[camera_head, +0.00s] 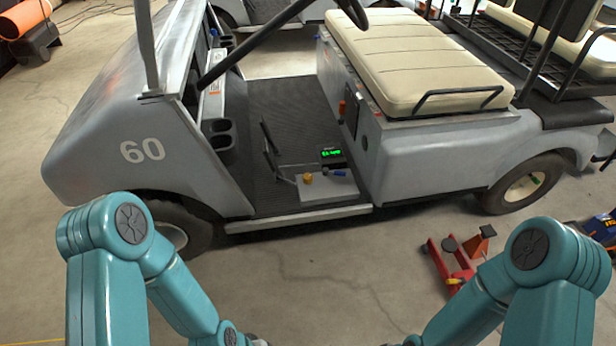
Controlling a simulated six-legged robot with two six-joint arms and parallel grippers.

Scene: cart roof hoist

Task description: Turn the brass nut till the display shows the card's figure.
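A small brass-coloured nut (308,178) sits on a light grey block (328,191) on the cart's floor, near the sill. Behind it stands a small black display (332,155) with green characters too small to read. A blue-ended item (339,172) lies on the block, right of the nut. I cannot make out the figure card for certain; a pale label with an orange mark (214,88) is on the dash. My two teal arms reach in from the bottom left and bottom right, well short of the cart.
The grey cart (142,151) marked 60 has a cream bench seat (410,60), a steering column and pedals around the footwell. A red jack (449,262) stands on the concrete right of centre. The floor between my arms and the cart is clear.

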